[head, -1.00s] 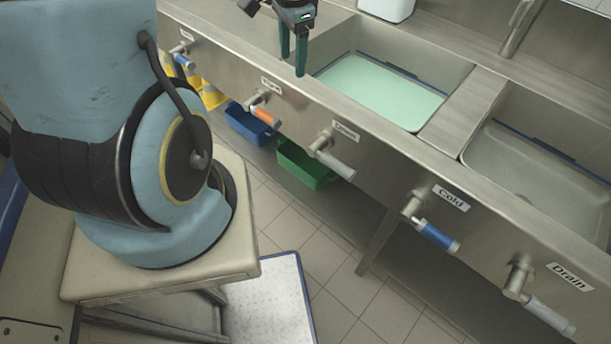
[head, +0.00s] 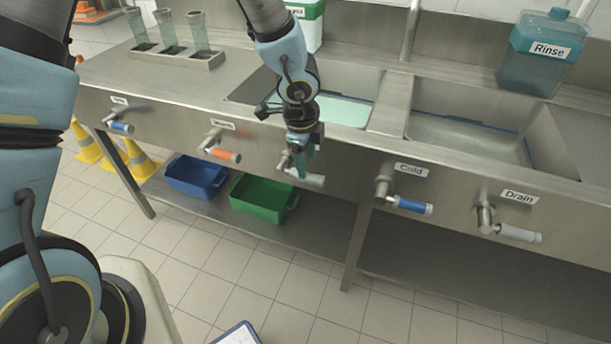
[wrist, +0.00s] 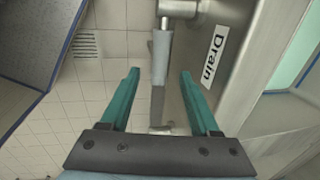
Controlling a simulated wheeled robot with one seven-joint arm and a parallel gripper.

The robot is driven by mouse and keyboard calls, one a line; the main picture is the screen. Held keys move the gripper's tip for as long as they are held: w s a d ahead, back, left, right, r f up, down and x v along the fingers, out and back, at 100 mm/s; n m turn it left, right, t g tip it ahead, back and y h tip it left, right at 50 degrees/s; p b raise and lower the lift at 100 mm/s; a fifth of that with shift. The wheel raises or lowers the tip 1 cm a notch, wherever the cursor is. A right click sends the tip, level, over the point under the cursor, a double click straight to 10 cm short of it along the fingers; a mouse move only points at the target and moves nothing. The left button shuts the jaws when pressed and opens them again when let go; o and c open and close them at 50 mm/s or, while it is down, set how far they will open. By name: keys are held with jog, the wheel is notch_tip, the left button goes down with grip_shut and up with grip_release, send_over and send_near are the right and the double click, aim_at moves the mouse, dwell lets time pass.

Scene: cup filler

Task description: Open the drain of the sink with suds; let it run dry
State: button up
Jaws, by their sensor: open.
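The left sink (head: 345,111) holds pale green liquid; its near left part is hidden behind my arm. Its drain valve has a pale grey lever (head: 313,181) on the front panel, pointing to the right. In the wrist view this lever (wrist: 160,52) runs beside the "Drain" label (wrist: 214,57). My gripper (head: 302,166) is in front of the valve, with green fingers pointing down in the head view. In the wrist view my gripper (wrist: 160,76) is open, one finger on each side of the lever, with visible gaps. I cannot tell the depth between fingertips and lever.
An orange lever (head: 226,155) is left of the drain valve. Right are a blue "Cold" lever (head: 413,206) and another "Drain" lever (head: 519,233) below the right sink (head: 470,131). Blue (head: 196,176) and green (head: 262,198) bins stand on the shelf below.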

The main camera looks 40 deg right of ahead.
aim_at(308, 175)
jog(key=f, duration=0.3)
jog(key=d+f, duration=0.1)
jog(key=f, duration=0.1)
jog(key=shift+w+f+b, duration=0.3)
jog(key=shift+f+b, duration=0.05)
jog(key=shift+b, duration=0.05)
jog(key=shift+c, duration=0.2)
grip_shut()
dwell(0.9)
